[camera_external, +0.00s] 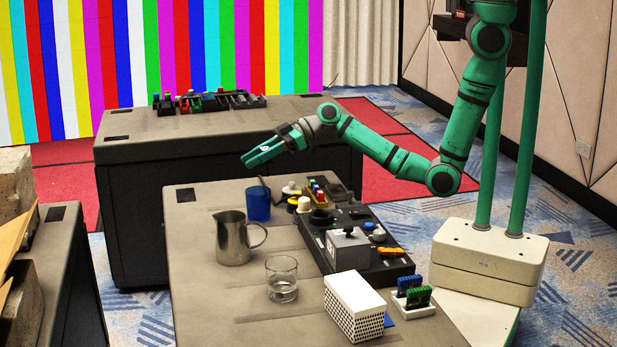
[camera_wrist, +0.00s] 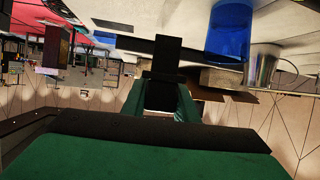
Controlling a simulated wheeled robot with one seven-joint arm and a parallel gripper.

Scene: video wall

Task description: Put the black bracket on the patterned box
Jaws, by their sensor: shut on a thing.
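My gripper (camera_external: 258,156) is raised above the back part of the near table, above and behind the blue cup (camera_external: 257,204). In the wrist view its green fingers (camera_wrist: 165,92) are shut on a dark piece, the black bracket (camera_wrist: 168,54), which sticks out beyond the fingertips. The bracket's full shape is hard to tell against the dark background. The patterned box (camera_external: 352,312), white on top with black marks on its sides, stands at the front of the near table, well to the right of and nearer than my gripper. Its top looks bare.
A metal jug (camera_external: 234,240) and a glass (camera_external: 282,280) stand left of the box. A black control panel (camera_external: 362,262) with a grey joystick block lies behind it. A white holder (camera_external: 411,300) with green and blue cards stands at its right. The cup also shows in the wrist view (camera_wrist: 229,30).

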